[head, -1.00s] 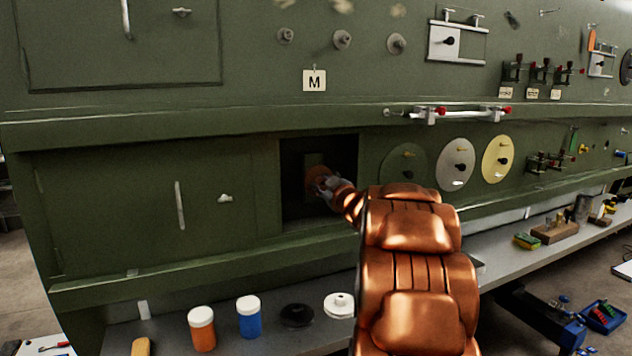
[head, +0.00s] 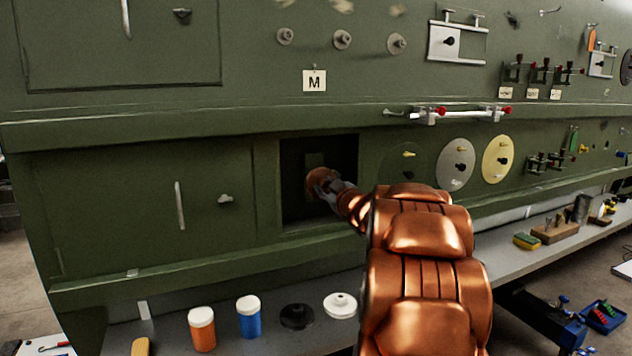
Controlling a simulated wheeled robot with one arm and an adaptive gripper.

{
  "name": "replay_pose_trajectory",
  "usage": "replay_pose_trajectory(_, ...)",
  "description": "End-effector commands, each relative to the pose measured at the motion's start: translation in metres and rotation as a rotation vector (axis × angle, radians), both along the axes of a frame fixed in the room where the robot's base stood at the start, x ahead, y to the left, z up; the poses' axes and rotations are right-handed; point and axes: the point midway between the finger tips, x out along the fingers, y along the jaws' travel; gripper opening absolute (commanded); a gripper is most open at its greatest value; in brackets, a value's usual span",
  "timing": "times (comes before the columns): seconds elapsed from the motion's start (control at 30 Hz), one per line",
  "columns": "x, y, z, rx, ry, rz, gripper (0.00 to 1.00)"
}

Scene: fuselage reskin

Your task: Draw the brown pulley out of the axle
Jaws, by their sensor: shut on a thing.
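The brown pulley (head: 320,181) is inside the dark square opening (head: 292,207) in the green fuselage panel, in front of a small greenish plate. My gripper (head: 331,186) reaches into the opening from the right and is shut on the pulley's right side. The axle is hidden behind the pulley and the gripper, so I cannot tell whether the pulley still sits on it.
On the grey shelf (head: 270,342) below stand an orange jar (head: 202,331), a blue jar (head: 248,318), a black pulley (head: 296,316) and a white pulley (head: 340,305). Round discs (head: 456,164) are on the panel at right.

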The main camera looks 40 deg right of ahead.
Motion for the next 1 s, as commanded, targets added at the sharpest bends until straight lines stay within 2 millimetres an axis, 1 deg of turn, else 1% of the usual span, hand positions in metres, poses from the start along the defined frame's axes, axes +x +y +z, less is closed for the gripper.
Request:
replay_pose_trajectory(0.37,-0.006,0.002,0.001,0.0,-0.001,0.0,0.0)
replay_pose_trajectory(0.6,-0.02,0.006,0.003,-0.002,-0.003,-0.002,0.0)
replay_pose_trajectory(0.8,-0.031,0.01,0.0,0.0,0.0,-0.002,0.0)
replay_pose_trajectory(1.0,-0.032,0.011,0.0,0.0,0.0,-0.001,0.0)
